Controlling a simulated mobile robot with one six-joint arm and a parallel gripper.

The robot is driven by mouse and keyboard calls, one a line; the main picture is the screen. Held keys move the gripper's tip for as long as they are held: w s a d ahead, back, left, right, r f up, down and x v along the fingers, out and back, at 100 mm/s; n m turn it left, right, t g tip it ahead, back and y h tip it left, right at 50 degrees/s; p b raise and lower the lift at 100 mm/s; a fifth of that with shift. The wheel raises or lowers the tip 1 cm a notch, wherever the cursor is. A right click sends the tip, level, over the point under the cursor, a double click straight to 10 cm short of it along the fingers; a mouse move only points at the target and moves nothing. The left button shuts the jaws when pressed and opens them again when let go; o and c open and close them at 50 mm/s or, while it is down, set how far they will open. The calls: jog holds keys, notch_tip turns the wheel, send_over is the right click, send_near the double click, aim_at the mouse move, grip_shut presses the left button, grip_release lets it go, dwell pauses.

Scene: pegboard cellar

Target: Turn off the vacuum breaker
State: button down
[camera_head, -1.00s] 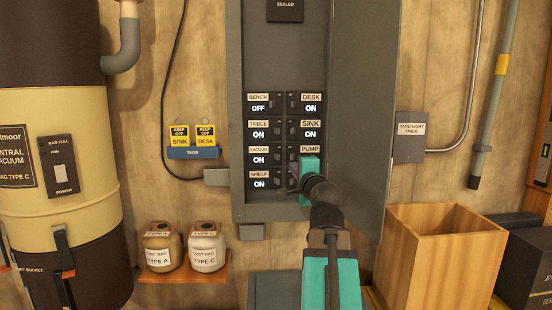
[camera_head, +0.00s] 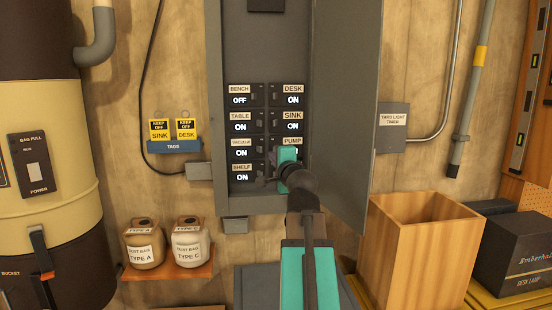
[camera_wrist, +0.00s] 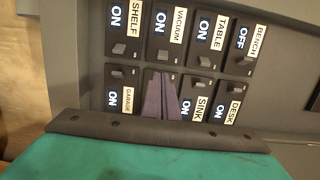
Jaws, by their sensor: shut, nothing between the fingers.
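The vacuum breaker (camera_head: 240,147) is in the left column of the open grey panel, between TABLE and SHELF, and its window reads ON. In the wrist view the vacuum breaker (camera_wrist: 168,35) also reads ON, with its small toggle at its lower end. My gripper (camera_head: 268,181) is at the lower middle of the panel, beside the SHELF breaker. In the wrist view my gripper's purple fingers (camera_wrist: 160,80) are together and empty. Their tips lie over the pump breaker, below the vacuum toggle in the picture; contact cannot be told. The fingers hide most of the pump breaker.
Neighbouring breakers are close: TABLE (camera_wrist: 208,32), SHELF (camera_wrist: 124,30), SINK (camera_wrist: 203,95) and GARAGE (camera_wrist: 122,90) read ON; BENCH (camera_wrist: 245,45) reads OFF. The panel door (camera_head: 345,110) stands open at the right. A wooden bin (camera_head: 415,250) is at the lower right.

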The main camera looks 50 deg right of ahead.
aim_at(261, 151)
jog(key=shift+p+x, duration=0.8)
jog(key=shift+x, duration=2.9)
jog(key=shift+d, duration=0.25)
jog(key=shift+a, duration=0.3)
jog(key=shift+a, duration=0.1)
jog(key=shift+a+p, duration=0.3)
jog(key=shift+w+a+p, duration=0.15)
jog(key=shift+a+p, duration=0.2)
jog(key=shift+a, duration=0.3)
